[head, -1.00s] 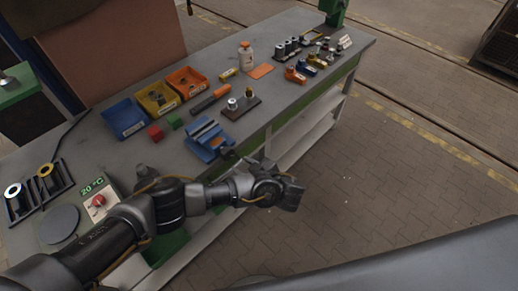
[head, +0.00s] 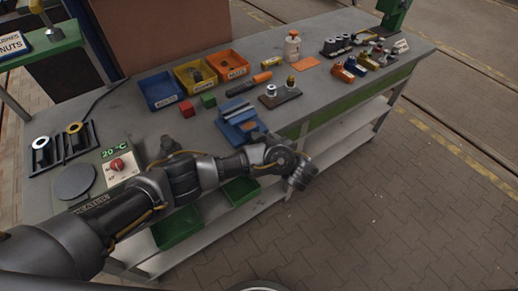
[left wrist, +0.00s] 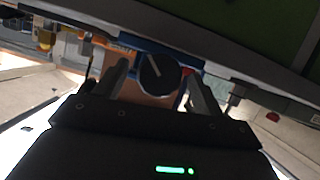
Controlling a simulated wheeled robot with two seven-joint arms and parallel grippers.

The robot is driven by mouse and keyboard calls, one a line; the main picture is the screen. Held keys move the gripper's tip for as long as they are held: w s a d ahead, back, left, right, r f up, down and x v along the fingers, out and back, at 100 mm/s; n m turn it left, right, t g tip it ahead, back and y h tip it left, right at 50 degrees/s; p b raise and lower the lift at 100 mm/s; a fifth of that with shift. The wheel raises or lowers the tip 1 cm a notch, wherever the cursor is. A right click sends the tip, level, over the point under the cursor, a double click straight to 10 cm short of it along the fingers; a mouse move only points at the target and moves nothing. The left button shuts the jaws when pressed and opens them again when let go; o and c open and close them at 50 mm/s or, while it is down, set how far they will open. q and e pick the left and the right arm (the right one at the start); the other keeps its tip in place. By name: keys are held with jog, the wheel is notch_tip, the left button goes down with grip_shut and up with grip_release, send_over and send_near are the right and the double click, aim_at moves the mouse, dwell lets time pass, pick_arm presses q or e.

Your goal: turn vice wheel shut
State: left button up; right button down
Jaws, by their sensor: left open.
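The blue vice (head: 238,112) sits at the front edge of the workbench in the head view. Its wheel is hard to make out there, behind my left arm. In the left wrist view the wheel (left wrist: 160,74) is a dark round disc with a pale line across it, in front of the blue vice body (left wrist: 128,40). My right gripper is not in view.
On the grey workbench (head: 130,118) stand blue (head: 161,90), yellow (head: 195,76) and orange (head: 226,66) bins behind the vice. A red cube (head: 187,109), a green cube (head: 208,100) and a small dark stand (head: 280,97) are near it. The floor in front is clear.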

pick_arm(q)
jog(key=shift+b+x, duration=0.35)
jog(key=shift+x, duration=0.5)
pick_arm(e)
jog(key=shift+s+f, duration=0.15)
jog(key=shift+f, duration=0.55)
pick_arm(q)
jog(key=c, duration=1)
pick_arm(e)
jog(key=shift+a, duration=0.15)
pick_arm(q)
jog(key=shift+m+g+y, duration=0.3)
jog(key=shift+m, duration=0.2)
jog(key=shift+m+g+y+p, duration=0.3)
jog(key=shift+m+y+p, duration=0.4)
jog(key=shift+m, duration=0.3)
jog(key=shift+s+m+g+y+p, duration=0.1)
jog(key=shift+m+g+y+p, duration=0.3)
jog(key=shift+m, duration=0.4)
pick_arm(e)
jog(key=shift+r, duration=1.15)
